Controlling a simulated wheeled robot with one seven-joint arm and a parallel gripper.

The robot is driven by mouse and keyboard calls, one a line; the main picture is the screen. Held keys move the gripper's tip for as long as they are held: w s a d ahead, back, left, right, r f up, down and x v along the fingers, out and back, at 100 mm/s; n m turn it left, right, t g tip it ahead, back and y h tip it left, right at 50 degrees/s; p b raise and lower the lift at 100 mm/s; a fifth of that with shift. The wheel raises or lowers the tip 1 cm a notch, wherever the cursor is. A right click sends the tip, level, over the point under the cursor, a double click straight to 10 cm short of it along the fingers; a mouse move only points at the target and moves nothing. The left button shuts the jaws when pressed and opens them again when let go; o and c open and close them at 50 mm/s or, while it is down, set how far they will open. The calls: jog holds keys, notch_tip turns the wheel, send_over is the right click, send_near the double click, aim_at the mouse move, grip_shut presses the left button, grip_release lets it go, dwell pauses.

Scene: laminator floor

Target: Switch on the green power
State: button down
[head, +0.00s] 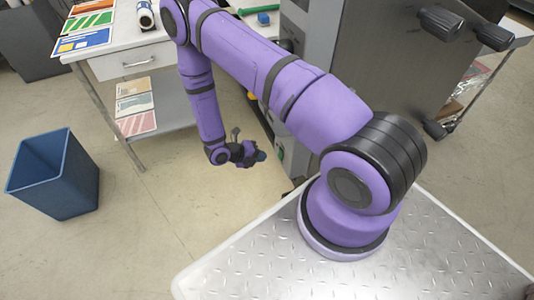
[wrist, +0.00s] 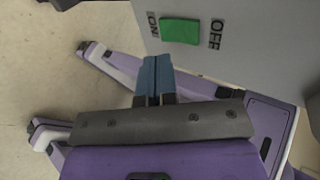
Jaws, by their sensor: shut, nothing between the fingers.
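The green power switch (wrist: 180,31) is a rectangular rocker on a grey panel (wrist: 245,45) in the wrist view. The word ON is at its left end and OFF at its right end. I cannot tell which end is pressed in. My gripper (wrist: 154,60) has its blue fingers shut together with nothing between them. The fingertips show just below the switch's left part, and a strip of panel shows between them and the switch. In the head view my gripper (head: 262,156) hangs low beside the grey machine (head: 300,160), and the switch is hard to make out there.
A blue bin (head: 55,175) stands on the floor at the left. A white table (head: 110,45) with colored sheets, a drawer and a lower shelf (head: 165,110) is behind my arm. Black knobs (head: 440,22) stick out from the machine. Open floor lies between bin and machine.

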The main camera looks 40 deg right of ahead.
jog(key=v, duration=0.8)
jog(key=shift+s+r, duration=0.2)
jog(key=shift+r, duration=0.2)
jog(key=shift+h, duration=0.8)
jog(key=shift+w+a+f, duration=0.1)
jog(key=shift+a+f, duration=0.15)
jog(key=shift+f, duration=0.4)
jog(key=shift+a+f, duration=0.25)
jog(key=shift+f, duration=0.45)
jog(key=shift+w+a+f, duration=0.1)
jog(key=shift+a+f, duration=0.1)
jog(key=shift+f, duration=0.45)
send_near(280, 154)
jog(key=s+d+f, duration=0.1)
jog(key=d+f, duration=0.4)
jog(key=d, duration=0.1)
jog(key=shift+s+f, duration=0.25)
jog(key=shift+f, duration=0.05)
